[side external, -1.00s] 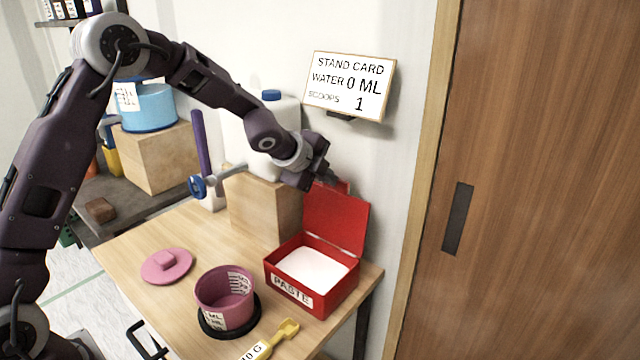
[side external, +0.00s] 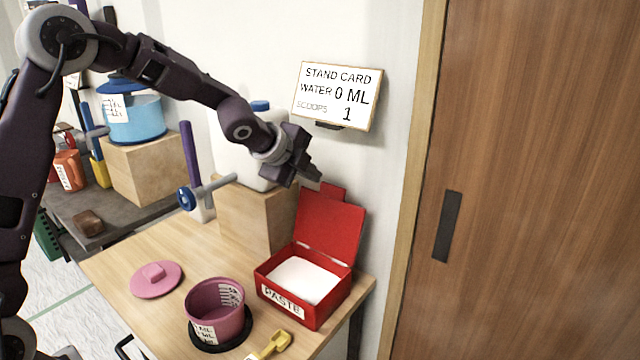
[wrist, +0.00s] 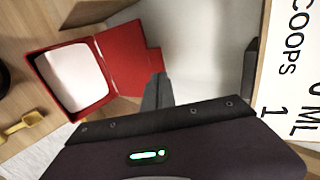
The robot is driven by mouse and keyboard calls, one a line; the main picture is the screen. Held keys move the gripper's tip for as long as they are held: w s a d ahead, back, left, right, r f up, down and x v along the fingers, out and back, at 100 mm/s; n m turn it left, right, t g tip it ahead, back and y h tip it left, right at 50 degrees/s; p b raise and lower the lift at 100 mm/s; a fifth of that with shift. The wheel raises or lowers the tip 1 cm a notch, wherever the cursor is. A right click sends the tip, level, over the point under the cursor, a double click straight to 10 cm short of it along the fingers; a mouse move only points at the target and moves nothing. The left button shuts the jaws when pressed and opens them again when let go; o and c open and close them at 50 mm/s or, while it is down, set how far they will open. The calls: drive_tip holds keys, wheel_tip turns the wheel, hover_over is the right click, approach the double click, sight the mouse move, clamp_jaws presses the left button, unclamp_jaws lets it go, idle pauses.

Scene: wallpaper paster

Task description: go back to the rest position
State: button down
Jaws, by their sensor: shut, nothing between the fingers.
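My gripper (side external: 314,180) is in the air above and behind the open red paste box (side external: 312,306), near its raised lid (side external: 330,228). Its fingers are shut and empty, and they also show in the wrist view (wrist: 157,92). The box holds white powder. The rest position itself is not marked in these views.
The stand card (side external: 337,95) on the wall reads water 0 ML, scoops 1. A white jug with a blue-handled tap (side external: 187,198) stands on a wooden block (side external: 250,222). A pink pot (side external: 214,310), pink lid (side external: 156,279) and yellow scoop (side external: 270,346) are on the table.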

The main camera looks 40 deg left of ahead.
drive_tip(key=s+r+n+g+y, duration=0.1)
drive_tip(key=s+r+n, duration=0.35)
drive_tip(key=s, duration=0.65)
drive_tip(key=s+r+n+g+y, duration=0.1)
drive_tip(key=s+r+n, duration=0.35)
drive_tip(key=s, duration=0.75)
drive_tip(key=s+d+f+n+g+h, duration=0.1)
drive_tip(key=s+n, duration=0.3)
drive_tip(key=s, duration=0.5)
drive_tip(key=s+d+f+n+g+h, duration=0.1)
drive_tip(key=s+f+n, duration=0.2)
drive_tip(key=s, duration=0.6)
drive_tip(key=shift+s+d+n, duration=0.2)
drive_tip(key=shift+d+n, duration=0.2)
drive_tip(key=shift+n, duration=0.6)
